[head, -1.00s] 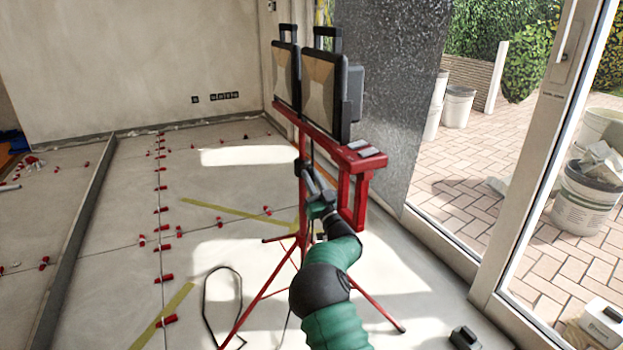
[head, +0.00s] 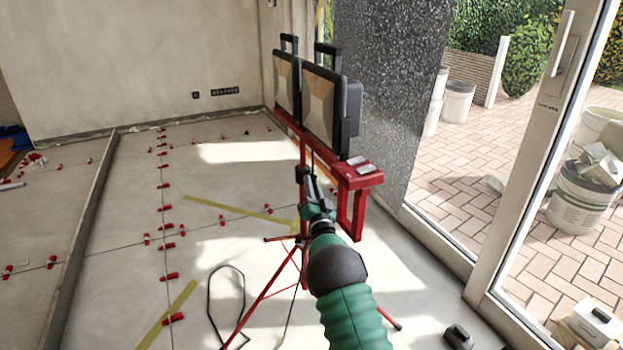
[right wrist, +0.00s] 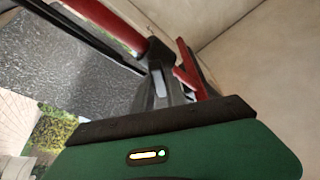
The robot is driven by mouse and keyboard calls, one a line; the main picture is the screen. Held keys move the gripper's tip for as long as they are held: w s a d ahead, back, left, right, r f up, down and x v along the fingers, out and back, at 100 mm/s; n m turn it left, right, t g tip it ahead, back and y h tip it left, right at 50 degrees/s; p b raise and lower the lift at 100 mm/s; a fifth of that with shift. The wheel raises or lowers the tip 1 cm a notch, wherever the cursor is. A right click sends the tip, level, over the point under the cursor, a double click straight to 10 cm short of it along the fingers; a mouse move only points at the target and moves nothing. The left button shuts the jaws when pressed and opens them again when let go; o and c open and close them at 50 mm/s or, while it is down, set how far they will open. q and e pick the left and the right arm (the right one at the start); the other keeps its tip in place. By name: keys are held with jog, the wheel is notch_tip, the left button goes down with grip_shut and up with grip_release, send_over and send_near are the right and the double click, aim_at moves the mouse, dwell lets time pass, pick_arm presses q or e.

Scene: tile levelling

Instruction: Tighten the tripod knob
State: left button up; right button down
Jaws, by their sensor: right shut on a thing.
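A red tripod stand (head: 304,150) carries two work lights (head: 322,100) on a red crossbar. The dark knob (head: 302,172) sits on its upright mast, just under the crossbar, and is small and partly hidden by my gripper. My right gripper (head: 309,182) is shut on the knob at the mast. In the right wrist view, the grey fingers (right wrist: 163,86) reach up to a black part (right wrist: 159,54) on the red tube; the exact grip is partly hidden. My left gripper is not in view.
A red bracket (head: 360,205) hangs from the crossbar's near end, close to my right arm. A cable (head: 243,300) loops on the floor by the tripod legs. Red tile clips (head: 168,245) dot the tiles. A glass door frame (head: 500,230) stands right.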

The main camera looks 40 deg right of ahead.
jog(key=shift+s+d+m+g+h+p, duration=0.15)
jog(key=shift+m+g+p, duration=0.9)
jog(key=shift+m, duration=1.1)
jog(key=shift+w+a+m+g+h+p, duration=0.1)
jog(key=shift+m+g+p, duration=0.5)
jog(key=shift+m+p, duration=1.2)
jog(key=shift+s+d+m+g+h+p, duration=0.15)
jog(key=shift+m+g+p, duration=0.75)
jog(key=shift+m, duration=1.55)
jog(key=shift+f, duration=0.1)
jog(key=c, duration=1.4)
grip_release()
jog(key=shift+w, duration=0.1)
jog(key=shift+o, duration=0.2)
